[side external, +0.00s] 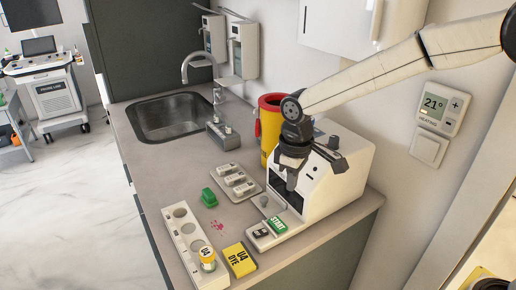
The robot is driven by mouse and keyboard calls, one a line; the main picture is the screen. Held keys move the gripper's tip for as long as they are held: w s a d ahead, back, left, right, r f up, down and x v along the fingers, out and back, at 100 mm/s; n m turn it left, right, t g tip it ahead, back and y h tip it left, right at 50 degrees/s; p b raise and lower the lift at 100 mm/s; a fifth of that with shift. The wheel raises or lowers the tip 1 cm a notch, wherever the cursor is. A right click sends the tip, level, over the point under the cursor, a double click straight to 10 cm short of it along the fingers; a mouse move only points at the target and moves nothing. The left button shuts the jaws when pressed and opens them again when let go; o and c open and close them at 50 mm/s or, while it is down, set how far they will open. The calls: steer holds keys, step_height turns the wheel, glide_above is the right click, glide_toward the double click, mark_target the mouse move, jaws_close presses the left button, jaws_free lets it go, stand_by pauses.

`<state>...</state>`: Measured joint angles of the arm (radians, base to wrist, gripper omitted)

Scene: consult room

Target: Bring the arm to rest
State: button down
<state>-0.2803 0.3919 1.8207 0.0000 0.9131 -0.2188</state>
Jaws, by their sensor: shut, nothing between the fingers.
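My gripper (291,182) hangs from the arm, which reaches in from the upper right. It points down in front of the white machine (338,180) on the counter. Its fingers are shut with nothing between them. They appear above the machine's front base, near a grey knob; I cannot tell the exact gap. Part of the machine's dark front is hidden behind the gripper.
A sink (177,117) lies behind.

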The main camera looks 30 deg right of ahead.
steer(key=s+d+r+m, duration=0.1)
steer(key=s+d+r, duration=0.3)
steer(key=d+r, duration=0.15)
steer(key=s+d+f+m+t, duration=0.2)
steer(key=s+d+f+m, duration=0.2)
steer(key=s+f, duration=0.6)
steer(key=d, duration=0.2)
steer(key=shift+s+d+f+m, duration=0.2)
steer(key=shift+d+m, duration=0.15)
steer(key=shift+m, duration=0.05)
